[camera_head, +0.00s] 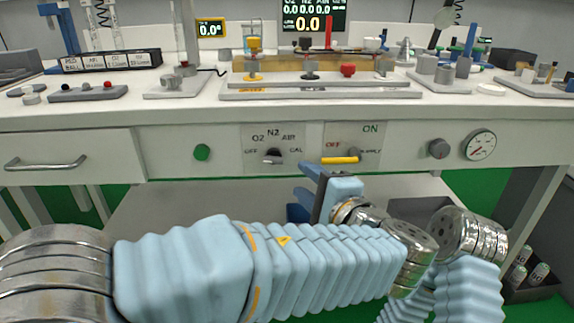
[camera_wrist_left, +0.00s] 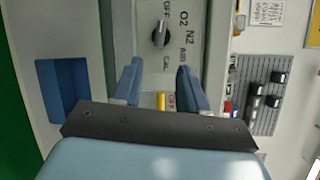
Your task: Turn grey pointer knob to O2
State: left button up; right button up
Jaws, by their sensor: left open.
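In the left wrist view the knob (camera_wrist_left: 160,33) is whole and uncovered. Its pointer seems to lean toward the OFF side, but I cannot be sure of the exact mark. The O2 label (camera_wrist_left: 183,19) is clear of the fingers. My left gripper (camera_head: 308,180) is in front of the panel, below and right of the knob. In the left wrist view its blue fingers (camera_wrist_left: 158,68) are apart and empty, with the knob beyond their tips. My right gripper is not in view.
A yellow lever (camera_head: 340,160) on the ON/OFF supply panel sits right of the knob, close to my left gripper. A green button (camera_head: 202,152) is to the left; a grey round knob (camera_head: 438,148) and a gauge (camera_head: 480,145) are right. The worktop above is crowded.

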aim_at(281, 162)
pick_arm(q)
jog(key=x, duration=0.9)
jog(key=shift+f, duration=0.1)
jog(key=shift+c, duration=0.2)
jog(key=shift+a, duration=0.1)
grip_shut()
